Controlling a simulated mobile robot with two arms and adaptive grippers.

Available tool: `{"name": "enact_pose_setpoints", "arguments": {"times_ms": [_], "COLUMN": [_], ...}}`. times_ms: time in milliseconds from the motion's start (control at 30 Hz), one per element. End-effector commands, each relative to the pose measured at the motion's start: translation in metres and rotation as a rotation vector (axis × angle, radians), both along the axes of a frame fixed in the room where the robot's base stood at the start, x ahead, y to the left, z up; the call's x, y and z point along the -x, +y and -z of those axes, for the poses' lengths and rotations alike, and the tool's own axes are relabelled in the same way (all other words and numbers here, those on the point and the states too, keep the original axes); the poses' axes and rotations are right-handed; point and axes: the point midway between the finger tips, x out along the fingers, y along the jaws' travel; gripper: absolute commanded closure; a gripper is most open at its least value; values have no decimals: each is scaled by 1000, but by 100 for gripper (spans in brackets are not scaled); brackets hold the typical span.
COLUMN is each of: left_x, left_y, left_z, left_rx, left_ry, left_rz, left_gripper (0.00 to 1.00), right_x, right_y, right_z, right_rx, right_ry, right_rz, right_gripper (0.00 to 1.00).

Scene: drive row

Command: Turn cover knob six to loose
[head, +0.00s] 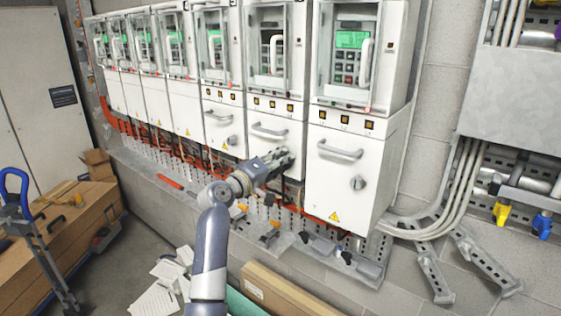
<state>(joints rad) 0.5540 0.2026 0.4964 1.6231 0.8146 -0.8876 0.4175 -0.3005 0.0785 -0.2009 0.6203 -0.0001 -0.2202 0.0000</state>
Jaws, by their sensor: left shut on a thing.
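A row of white drive units runs along the wall. The second unit from the right has a lower cover (262,115) with a grey bar handle (269,131). My left gripper (284,159) reaches to the lower right part of this cover and is shut on its knob. The gripper hides the knob, so I cannot see which way it is turned. The rightmost cover shows its own grey round knob (357,183) uncovered, and the third cover from the right shows another knob (232,140). My right gripper is not in view.
Below the units is a grey ledge (330,263) with orange cables. Grey conduits (445,200) run at the right. Papers (155,300) lie on the floor.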

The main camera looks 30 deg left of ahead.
Motion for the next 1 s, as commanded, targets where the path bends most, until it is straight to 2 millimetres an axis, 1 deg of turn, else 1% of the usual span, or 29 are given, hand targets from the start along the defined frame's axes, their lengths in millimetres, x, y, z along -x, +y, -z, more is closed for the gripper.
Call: {"name": "enact_pose_setpoints", "arguments": {"times_ms": [67, 100, 167, 500, 633, 767, 1000], "left_x": [0, 0, 0, 1, 9, 28, 78], "left_y": [1, 1, 1, 0, 2, 3, 7], "left_z": [-3, -3, -3, -1, 0, 1, 1], "left_rx": [-1, -2, -2, -2, -3, -4, -5], "left_ry": [-6, -6, -5, -2, -2, 0, -1], "left_rz": [-3, -3, -2, -1, -3, -1, -3], "left_gripper": [100, 69, 56, 56, 56, 56, 56], "right_x": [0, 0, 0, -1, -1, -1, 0], "right_y": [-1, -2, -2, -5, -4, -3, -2], "right_z": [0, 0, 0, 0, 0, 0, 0], "right_rx": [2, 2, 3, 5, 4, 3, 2], "right_ry": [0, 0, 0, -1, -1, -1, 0], "right_rz": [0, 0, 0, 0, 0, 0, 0], "right_gripper": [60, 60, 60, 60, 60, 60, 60]}}
